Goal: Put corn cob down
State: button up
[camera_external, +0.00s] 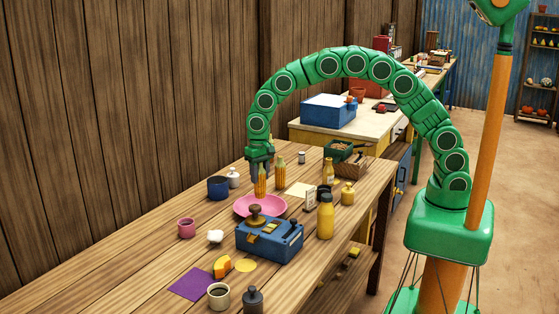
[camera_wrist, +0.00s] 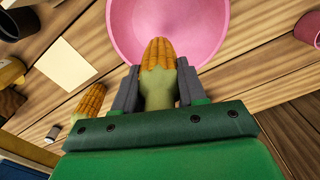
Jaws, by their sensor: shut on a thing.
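My gripper (camera_external: 259,163) points down over the table and is shut on a yellow corn cob (camera_external: 260,182). In the wrist view the cob (camera_wrist: 158,58) sits between the two grey fingers (camera_wrist: 157,88), with its pale green end toward the palm and its yellow end over a pink dish (camera_wrist: 122,40). The dish (camera_external: 276,210) lies on the wooden table in the outside view. I cannot tell whether the cob touches the dish. A second corn cob (camera_external: 279,176) is just right of the held one and also shows in the wrist view (camera_wrist: 90,98).
A blue box (camera_external: 270,240) with a knob stands in front of the dish. A yellow bottle (camera_external: 325,218) and a small yellow jar (camera_external: 347,194) stand to the right. A blue pot (camera_external: 217,188) and a pink mug (camera_external: 186,228) are to the left. The table's far-left stretch is bare.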

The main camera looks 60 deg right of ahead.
aim_at(256, 186)
jog(key=shift+w+a+f, duration=0.3)
jog(key=shift+w+f, duration=0.35)
jog(key=shift+f, duration=0.2)
jog(key=shift+w+f, duration=0.1)
jog(key=shift+f, duration=1.5)
jog(key=shift+f, duration=0.15)
jog(key=o, duration=1.1)
jog(key=shift+c, duration=0.2)
